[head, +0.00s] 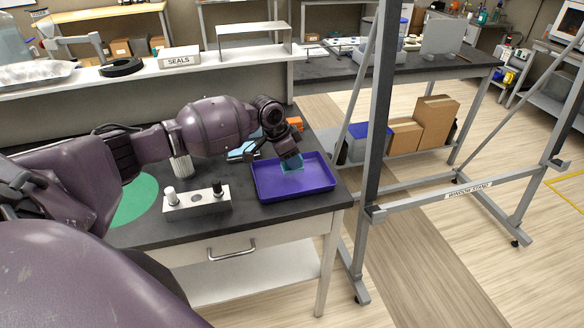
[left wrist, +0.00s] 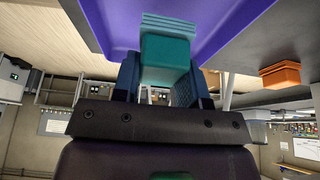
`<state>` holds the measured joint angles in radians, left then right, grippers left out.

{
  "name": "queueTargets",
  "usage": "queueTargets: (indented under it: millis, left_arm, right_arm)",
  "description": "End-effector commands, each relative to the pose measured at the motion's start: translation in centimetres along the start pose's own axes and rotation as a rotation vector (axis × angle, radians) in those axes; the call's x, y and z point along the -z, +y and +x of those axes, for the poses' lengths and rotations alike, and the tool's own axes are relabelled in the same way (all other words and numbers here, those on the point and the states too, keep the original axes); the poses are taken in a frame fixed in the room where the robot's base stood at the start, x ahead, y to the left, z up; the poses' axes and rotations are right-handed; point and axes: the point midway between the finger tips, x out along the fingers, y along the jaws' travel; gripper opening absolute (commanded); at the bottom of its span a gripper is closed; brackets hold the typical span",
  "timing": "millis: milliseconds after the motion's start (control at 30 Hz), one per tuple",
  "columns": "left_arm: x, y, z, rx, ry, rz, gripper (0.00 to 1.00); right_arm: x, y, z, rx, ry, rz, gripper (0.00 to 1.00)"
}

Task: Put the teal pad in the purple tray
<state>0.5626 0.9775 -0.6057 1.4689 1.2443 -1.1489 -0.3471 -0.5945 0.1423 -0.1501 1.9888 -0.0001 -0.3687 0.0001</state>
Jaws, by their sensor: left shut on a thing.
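The purple tray (head: 318,185) lies on the dark bench top near its right front corner. The teal pad (head: 291,165) is over the tray's inside, toward its back; I cannot tell whether it touches the tray floor. My left gripper (head: 287,158) reaches down from above the tray and is shut on the pad. In the left wrist view, the teal pad (left wrist: 165,58) sits between the two fingers of the left gripper (left wrist: 160,75), with the purple tray (left wrist: 215,22) beyond it. My right gripper is not in view.
A white block with cylinders (head: 196,198) stands left of the tray. A green disc (head: 135,200) lies farther left. An orange thing (head: 295,124) is behind the tray. A grey window stand (head: 372,130) rises right of the bench.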

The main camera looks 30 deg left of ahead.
Motion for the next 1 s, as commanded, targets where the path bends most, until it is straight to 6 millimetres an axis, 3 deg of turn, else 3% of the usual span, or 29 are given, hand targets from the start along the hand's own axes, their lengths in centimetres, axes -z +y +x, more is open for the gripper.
queueTargets:
  millis: [300, 667, 700, 833, 1000]
  left_arm:
    - [-1.5, 0.0, 3.5, -0.001, -0.001, 0.000, 0.14]
    - [-1.6, 0.0, 3.9, 0.000, -0.001, 0.000, 0.14]
    - [-1.6, 0.0, 3.8, 0.000, -0.001, 0.000, 0.44]
    - [-1.6, 0.0, 3.8, 0.000, -0.001, 0.000, 0.64]
    - [-1.6, 0.0, 3.8, 0.000, -0.001, 0.000, 0.65]
  right_arm:
    - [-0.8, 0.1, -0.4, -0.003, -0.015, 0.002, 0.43]
    - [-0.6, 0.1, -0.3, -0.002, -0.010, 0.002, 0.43]
    - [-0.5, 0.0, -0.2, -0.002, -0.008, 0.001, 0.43]
    - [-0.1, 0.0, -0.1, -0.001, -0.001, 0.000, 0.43]
    - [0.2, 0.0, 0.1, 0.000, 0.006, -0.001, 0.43]
